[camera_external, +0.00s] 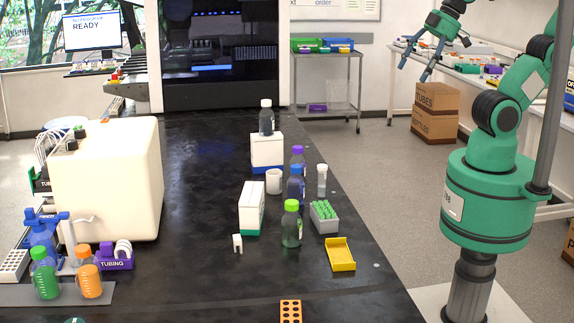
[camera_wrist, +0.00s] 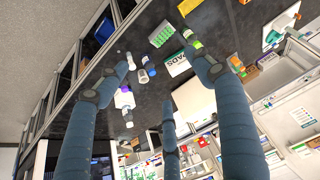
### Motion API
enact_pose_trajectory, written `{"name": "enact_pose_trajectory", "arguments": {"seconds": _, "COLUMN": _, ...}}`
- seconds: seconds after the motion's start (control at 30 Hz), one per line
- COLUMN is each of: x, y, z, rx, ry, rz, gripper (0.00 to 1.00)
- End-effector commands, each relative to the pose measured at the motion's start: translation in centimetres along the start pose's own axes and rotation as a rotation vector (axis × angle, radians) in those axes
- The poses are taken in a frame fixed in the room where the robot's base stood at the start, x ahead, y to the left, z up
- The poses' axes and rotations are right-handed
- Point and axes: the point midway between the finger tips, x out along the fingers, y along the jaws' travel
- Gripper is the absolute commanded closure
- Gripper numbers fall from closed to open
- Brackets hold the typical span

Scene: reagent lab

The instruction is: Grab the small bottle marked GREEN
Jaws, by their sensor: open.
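A small clear bottle with a bright green cap (camera_external: 291,225) stands upright on the black bench, in front of a blue bottle; no marking on it can be read. A green-capped bottle also shows in the wrist view (camera_wrist: 193,38), close to the tip of the right finger in the picture. Another green-capped bottle (camera_external: 46,280) with green liquid stands at the far left, beside an orange one (camera_external: 90,281). My gripper (camera_external: 415,65) is open and empty, raised high to the right of the bench and well away from the bottles. Its fingers also show in the wrist view (camera_wrist: 163,78).
Around the clear green-capped bottle stand a white box (camera_external: 252,208), a blue bottle (camera_external: 296,187), a grey rack with green tubes (camera_external: 324,216) and a yellow tray (camera_external: 341,254). The bench front centre is mostly clear.

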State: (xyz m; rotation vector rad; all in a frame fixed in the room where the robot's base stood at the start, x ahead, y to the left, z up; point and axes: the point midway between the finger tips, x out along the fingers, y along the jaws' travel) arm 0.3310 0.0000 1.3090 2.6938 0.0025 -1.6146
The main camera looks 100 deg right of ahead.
Motion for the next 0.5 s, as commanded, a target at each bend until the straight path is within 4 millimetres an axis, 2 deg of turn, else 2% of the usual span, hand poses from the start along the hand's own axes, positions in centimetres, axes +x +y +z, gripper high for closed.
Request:
{"name": "enact_pose_trajectory", "arguments": {"seconds": 0.27, "x": 2.2, "y": -0.5, "z": -2.9, "rx": -0.018, "ry": -0.025, "rz": -0.009, "gripper": 0.33}}
{"name": "enact_pose_trajectory", "arguments": {"seconds": 0.5, "x": 6.4, "y": -1.3, "z": -7.4, "rx": -0.043, "ry": -0.058, "rz": -0.021, "gripper": 0.33}}
